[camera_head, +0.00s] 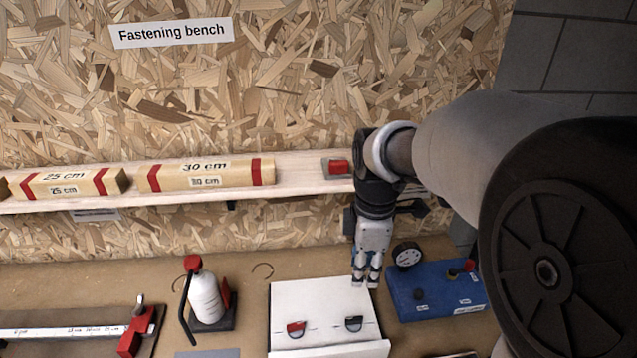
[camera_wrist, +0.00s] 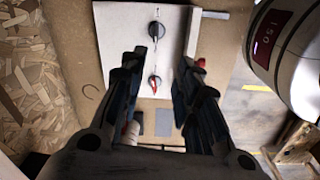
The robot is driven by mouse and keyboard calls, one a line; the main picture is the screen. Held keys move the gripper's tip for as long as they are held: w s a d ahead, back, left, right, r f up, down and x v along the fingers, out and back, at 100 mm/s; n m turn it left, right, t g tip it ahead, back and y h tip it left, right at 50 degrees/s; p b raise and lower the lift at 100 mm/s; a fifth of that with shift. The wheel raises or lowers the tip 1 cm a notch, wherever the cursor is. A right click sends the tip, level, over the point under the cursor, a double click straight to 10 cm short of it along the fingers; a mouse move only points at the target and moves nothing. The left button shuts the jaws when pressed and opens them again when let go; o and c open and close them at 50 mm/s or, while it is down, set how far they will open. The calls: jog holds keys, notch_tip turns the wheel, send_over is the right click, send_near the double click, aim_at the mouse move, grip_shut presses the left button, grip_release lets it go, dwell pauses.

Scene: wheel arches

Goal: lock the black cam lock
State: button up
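The black cam lock (camera_head: 354,323) sits at the right on the top of a white box (camera_head: 318,296), with a red cam lock (camera_head: 296,328) to its left. In the wrist view the black cam lock (camera_wrist: 156,30) is near the top and the red one (camera_wrist: 154,82) shows between my fingers. My gripper (camera_head: 366,278) points down above the back right edge of the white box, apart from both locks. In the wrist view my gripper (camera_wrist: 163,62) has its fingers spread with nothing between them. The exact angle of the black lock's handle is hard to tell.
A blue box (camera_head: 435,292) with a dial gauge (camera_head: 407,255) stands right of the white box. A white bottle (camera_head: 206,298) with a red cap stands to the left. A shelf (camera_head: 300,185) with wooden blocks runs behind my gripper.

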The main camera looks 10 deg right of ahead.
aim_at(355, 318)
jog(key=f+b, duration=0.1)
jog(key=f, duration=0.5)
jog(key=w+f+n+b, duration=0.1)
jog(key=f+b, duration=0.1)
jog(key=f, duration=0.5)
jog(key=f+n+b, duration=0.1)
jog(key=f+b, duration=0.1)
jog(key=f, duration=0.4)
jog(key=shift+w+f+g, duration=0.3)
jog(key=shift+w+f, duration=0.05)
jog(key=shift+w, duration=0.05)
grip_shut()
